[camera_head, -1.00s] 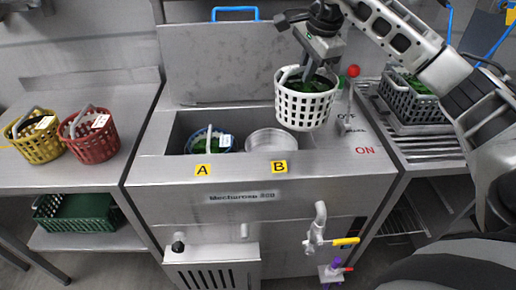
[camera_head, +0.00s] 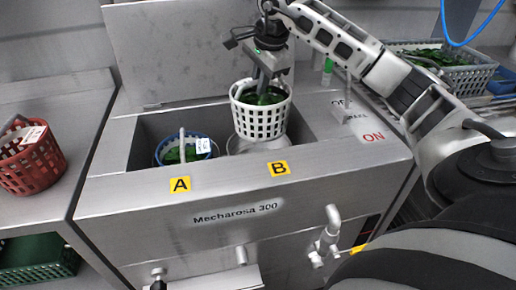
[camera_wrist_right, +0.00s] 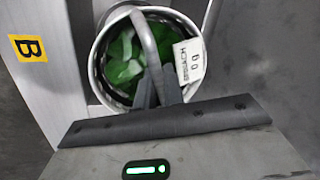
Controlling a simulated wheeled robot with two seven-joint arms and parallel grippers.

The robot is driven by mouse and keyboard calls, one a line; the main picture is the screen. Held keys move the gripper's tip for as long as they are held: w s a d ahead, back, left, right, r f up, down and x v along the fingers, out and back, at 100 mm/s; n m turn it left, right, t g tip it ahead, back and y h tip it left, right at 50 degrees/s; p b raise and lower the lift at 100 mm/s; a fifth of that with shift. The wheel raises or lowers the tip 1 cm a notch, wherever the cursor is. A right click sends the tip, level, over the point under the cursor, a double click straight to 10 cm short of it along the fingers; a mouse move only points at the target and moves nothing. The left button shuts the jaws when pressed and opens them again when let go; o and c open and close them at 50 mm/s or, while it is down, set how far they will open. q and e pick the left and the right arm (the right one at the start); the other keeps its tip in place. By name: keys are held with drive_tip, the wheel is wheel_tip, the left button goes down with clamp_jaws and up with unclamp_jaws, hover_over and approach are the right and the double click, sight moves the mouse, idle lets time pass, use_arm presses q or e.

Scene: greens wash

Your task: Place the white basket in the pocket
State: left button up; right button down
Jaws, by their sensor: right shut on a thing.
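The white basket (camera_head: 262,121) holds green leaves and hangs from my right gripper (camera_head: 266,84), which is shut on its handle. In the head view the basket is over the right side of the sink well, above the round pocket (camera_head: 240,146) behind label B (camera_head: 278,169). I cannot tell whether its bottom is inside the pocket rim. In the right wrist view the basket (camera_wrist_right: 97,62) shows from above with its handle between the fingers (camera_wrist_right: 158,88) and a white tag. Label B (camera_wrist_right: 29,48) is at the left there. My left gripper is not in view.
A blue basket (camera_head: 163,152) with greens sits in the well behind label A (camera_head: 180,184). A red basket (camera_head: 30,165) stands on the left counter, above a green crate (camera_head: 40,262). A grey crate of greens (camera_head: 470,78) stands at the right. The raised lid (camera_head: 180,45) is behind the well.

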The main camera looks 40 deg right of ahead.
sight(261, 104)
wheel_tip(261, 104, down, 4)
drive_tip(key=shift+r+b, duration=0.1)
drive_tip(key=shift+b, duration=0.85)
wheel_tip(261, 104, down, 5)
drive_tip(key=shift+f+b, duration=0.1)
drive_tip(key=shift+b, duration=0.3)
wheel_tip(261, 104, down, 4)
drive_tip(key=shift+f+b, duration=0.1)
drive_tip(key=shift+b, duration=0.2)
drive_tip(key=shift+w+f, duration=0.1)
drive_tip(key=shift+f, duration=0.25)
drive_tip(key=c, duration=1.5)
unclamp_jaws()
